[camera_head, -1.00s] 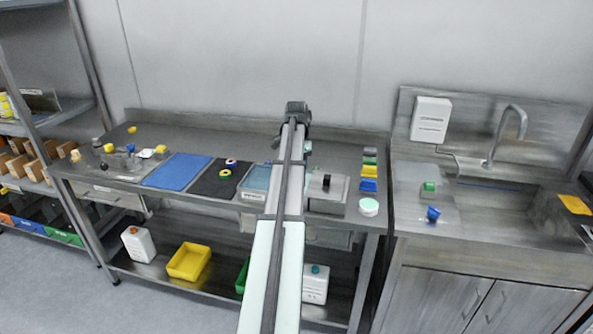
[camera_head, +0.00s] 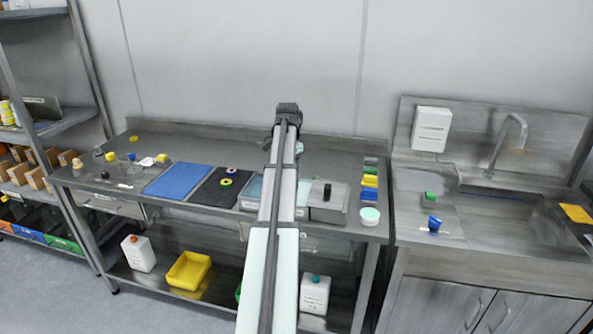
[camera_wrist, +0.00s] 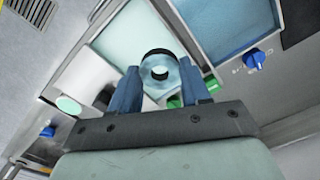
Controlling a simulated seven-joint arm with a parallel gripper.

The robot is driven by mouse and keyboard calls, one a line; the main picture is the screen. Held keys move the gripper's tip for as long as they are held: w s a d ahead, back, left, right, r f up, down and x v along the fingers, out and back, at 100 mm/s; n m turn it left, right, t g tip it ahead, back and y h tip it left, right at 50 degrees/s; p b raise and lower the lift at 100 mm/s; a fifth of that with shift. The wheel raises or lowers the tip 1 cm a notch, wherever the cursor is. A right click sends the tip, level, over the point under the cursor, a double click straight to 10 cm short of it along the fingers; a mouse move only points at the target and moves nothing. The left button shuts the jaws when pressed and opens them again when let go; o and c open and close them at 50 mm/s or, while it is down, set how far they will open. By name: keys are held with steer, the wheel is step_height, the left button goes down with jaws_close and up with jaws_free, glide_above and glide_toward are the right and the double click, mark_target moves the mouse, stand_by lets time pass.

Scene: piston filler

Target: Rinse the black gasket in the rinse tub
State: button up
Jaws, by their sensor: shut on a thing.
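My gripper (camera_wrist: 160,68) shows in the wrist view with its two blue fingers shut on the black gasket (camera_wrist: 158,52), a dark ring between the fingertips. I cannot read which is the rinse tub. In the head view a water-filled tub (camera_head: 250,193) on the bench is partly hidden by my arm. The jaws and gasket are hidden there, and whether the gasket touches water is unclear.
A metal box with a black knob (camera_head: 327,192) stands right of my arm. A blue mat (camera_head: 178,180) and a dark mat (camera_head: 208,192) with coloured rings lie left. A row of coloured blocks (camera_head: 370,180) and a round white-green dish (camera_head: 369,216) sit at right. A sink (camera_head: 515,215) stands farther right.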

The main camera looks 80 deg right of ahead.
steer(key=w, duration=1)
steer(key=shift+w+d+f, duration=0.2)
steer(key=shift+w+d, duration=0.05)
steer(key=shift+w, duration=0.05)
steer(key=shift+f, duration=4.9)
steer(key=shift+r, duration=0.15)
steer(key=shift+r, duration=0.75)
steer(key=shift+f, duration=0.2)
steer(key=shift+f, duration=0.7)
steer(key=shift+r, duration=0.1)
